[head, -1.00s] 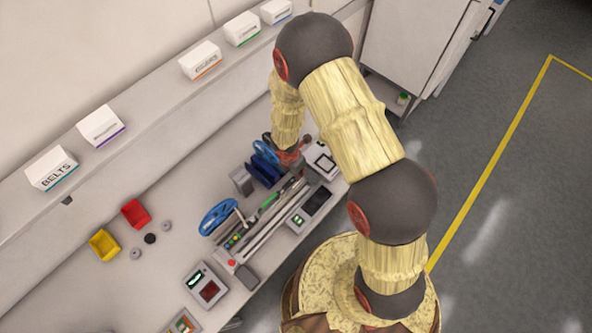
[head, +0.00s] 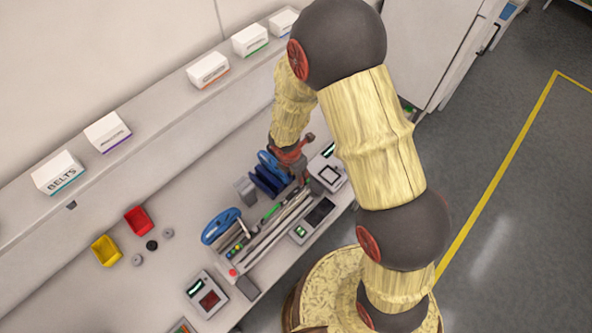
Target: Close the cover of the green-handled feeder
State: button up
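The feeder with the green handle (head: 271,213) is a long, narrow grey unit lying diagonally on the bench, beside other similar grey feeders (head: 283,228). A green part shows near its middle. I cannot tell how its cover stands at this size. My gripper (head: 300,176) is reddish-brown and points down at the upper right end of the feeders, close to the blue reels. Its fingertips are too small and partly hidden to tell whether they are open or touching anything.
A blue reel (head: 220,226) stands at the feeders' lower left end, and dark blue parts (head: 266,181) stand behind them. Small devices (head: 208,295) sit in front. Red (head: 139,220) and yellow (head: 106,250) bins lie left. Labelled boxes line the shelf (head: 150,115).

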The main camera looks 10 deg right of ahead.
jog(key=r, duration=0.3)
jog(key=shift+s+a+r, duration=0.15)
jog(key=shift+a, duration=0.1)
dwell(0.4)
